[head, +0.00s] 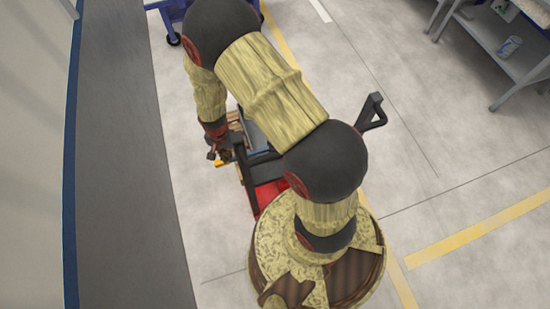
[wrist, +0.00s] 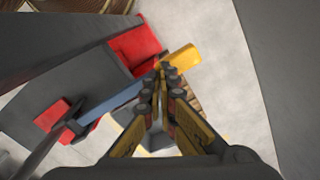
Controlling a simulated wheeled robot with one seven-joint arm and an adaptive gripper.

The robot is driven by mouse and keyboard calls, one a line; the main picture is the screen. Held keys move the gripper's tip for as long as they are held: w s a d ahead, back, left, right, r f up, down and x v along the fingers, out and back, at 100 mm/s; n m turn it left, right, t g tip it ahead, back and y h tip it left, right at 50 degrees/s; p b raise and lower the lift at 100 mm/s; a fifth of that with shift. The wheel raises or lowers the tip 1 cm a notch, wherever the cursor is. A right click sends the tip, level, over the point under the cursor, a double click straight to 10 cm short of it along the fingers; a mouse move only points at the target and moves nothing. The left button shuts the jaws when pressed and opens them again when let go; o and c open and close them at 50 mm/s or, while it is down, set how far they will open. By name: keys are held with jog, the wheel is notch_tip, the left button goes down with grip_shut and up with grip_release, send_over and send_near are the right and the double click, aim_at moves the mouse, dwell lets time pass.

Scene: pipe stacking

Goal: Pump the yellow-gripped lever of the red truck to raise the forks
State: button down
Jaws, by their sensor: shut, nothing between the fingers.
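The red truck (head: 268,191) stands on the floor, largely hidden under my arm in the head view. Its red body (wrist: 135,50) and dark grey parts show in the wrist view. The lever's yellow grip (wrist: 182,59) sticks out beside the red body; a small bit of yellow (head: 221,163) shows in the head view. My gripper (wrist: 161,72) is shut and empty, its fingertips right at the near end of the yellow grip. I cannot tell whether they touch it. In the head view my gripper (head: 216,152) is small and partly dark. The forks are not clearly visible.
A grey shelf (head: 500,50) stands at the upper right, and a blue wheeled frame (head: 166,14) at the top. A grey wall (head: 35,150) borders the left. Open floor (head: 440,170) lies to the right.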

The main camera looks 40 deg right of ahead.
notch_tip(320, 180, up, 13)
jog(key=p, duration=0.9)
jog(key=shift+f+p, duration=0.15)
jog(key=shift+p, duration=0.25)
jog(key=shift+r+p, duration=1.8)
jog(key=shift+r, duration=0.7)
